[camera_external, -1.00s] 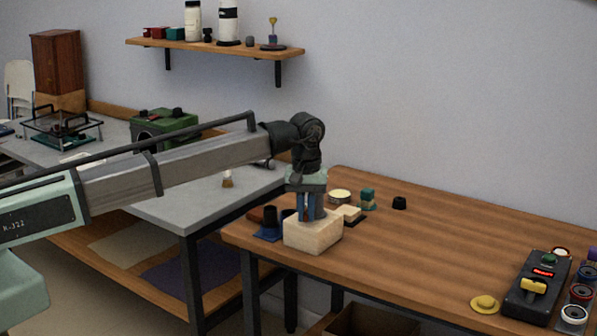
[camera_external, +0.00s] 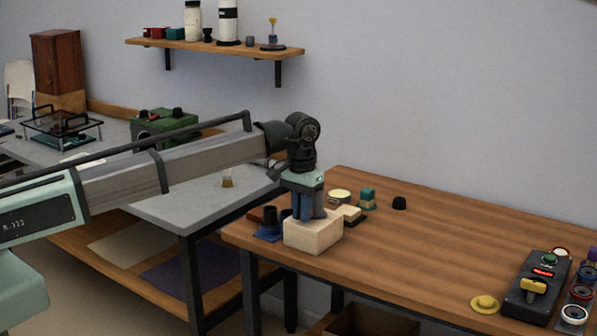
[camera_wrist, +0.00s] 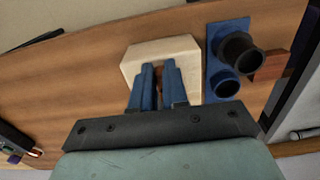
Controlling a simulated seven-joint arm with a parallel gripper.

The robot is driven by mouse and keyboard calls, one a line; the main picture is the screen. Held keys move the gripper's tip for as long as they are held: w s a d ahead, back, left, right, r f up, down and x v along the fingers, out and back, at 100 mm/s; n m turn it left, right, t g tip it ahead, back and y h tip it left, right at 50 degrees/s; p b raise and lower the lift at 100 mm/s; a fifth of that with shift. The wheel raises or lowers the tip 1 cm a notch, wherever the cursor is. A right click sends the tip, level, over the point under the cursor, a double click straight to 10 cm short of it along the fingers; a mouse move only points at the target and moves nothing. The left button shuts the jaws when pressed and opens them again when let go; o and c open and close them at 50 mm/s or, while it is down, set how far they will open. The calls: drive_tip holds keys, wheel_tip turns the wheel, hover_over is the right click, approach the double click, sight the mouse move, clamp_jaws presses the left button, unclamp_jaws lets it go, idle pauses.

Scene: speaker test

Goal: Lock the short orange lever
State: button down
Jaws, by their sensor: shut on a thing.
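A pale wooden block (camera_external: 313,238) sits near the front left corner of the brown table. It also shows in the wrist view (camera_wrist: 158,50). My gripper (camera_external: 310,214) points down over the block, its blue fingers at the block's top. In the wrist view, the fingers (camera_wrist: 160,68) are shut on a small reddish-orange piece (camera_wrist: 159,74), which appears to be the short orange lever. Most of it is hidden between the fingers, so its angle and whether it is locked cannot be told.
A blue base with dark cylinders (camera_wrist: 227,60) stands close beside the block. A cream-topped piece (camera_external: 349,213), a teal piece (camera_external: 368,198) and a black knob (camera_external: 399,203) lie behind it. A dark control box (camera_external: 535,285) is at far right. The table's middle is clear.

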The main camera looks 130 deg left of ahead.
drive_tip(key=shift+a, duration=0.1)
drive_tip(key=c, duration=1.1)
unclamp_jaws()
drive_tip(key=shift+c, duration=0.2)
drive_tip(key=shift+r, duration=0.1)
wheel_tip(320, 180, up, 14)
